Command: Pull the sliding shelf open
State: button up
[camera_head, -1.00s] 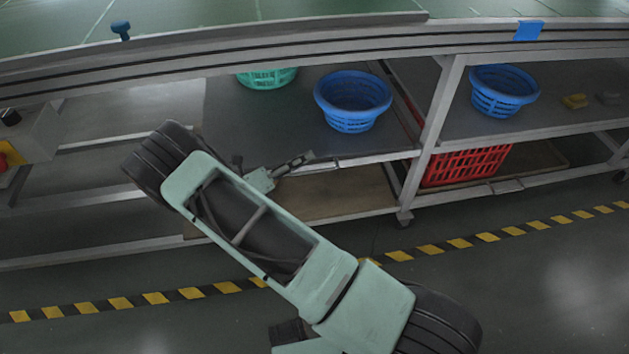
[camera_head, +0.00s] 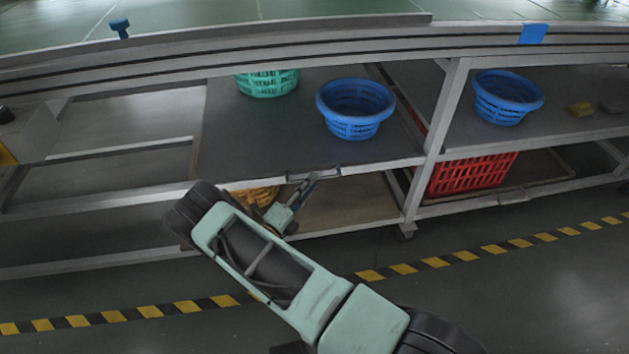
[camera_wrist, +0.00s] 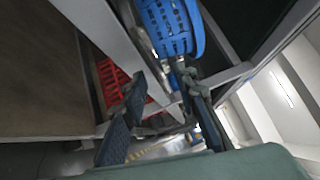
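The sliding shelf (camera_head: 270,130) is a dark grey board in the middle bay of the rack, with a pale metal handle (camera_head: 325,172) on its front edge. A green basket (camera_head: 267,83) and a blue basket (camera_head: 356,108) stand on it. My gripper (camera_head: 311,180) is just in front of and below that edge, close to the handle; contact cannot be made out. In the wrist view my gripper (camera_wrist: 165,85) has its two dark fingers apart, with the blue basket (camera_wrist: 172,28) beyond. Nothing is seen held between them.
A lower shelf (camera_head: 350,205) holds a yellow basket (camera_head: 255,196) partly behind my arm. The right bay has another blue basket (camera_head: 507,97) above a red crate (camera_head: 472,174). A rack upright (camera_head: 442,130) stands right of the handle. The floor in front is clear, with a yellow-black stripe (camera_head: 435,262).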

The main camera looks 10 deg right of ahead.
jog(key=shift+x, duration=1.35)
jog(key=shift+c, duration=0.7)
grip_shut()
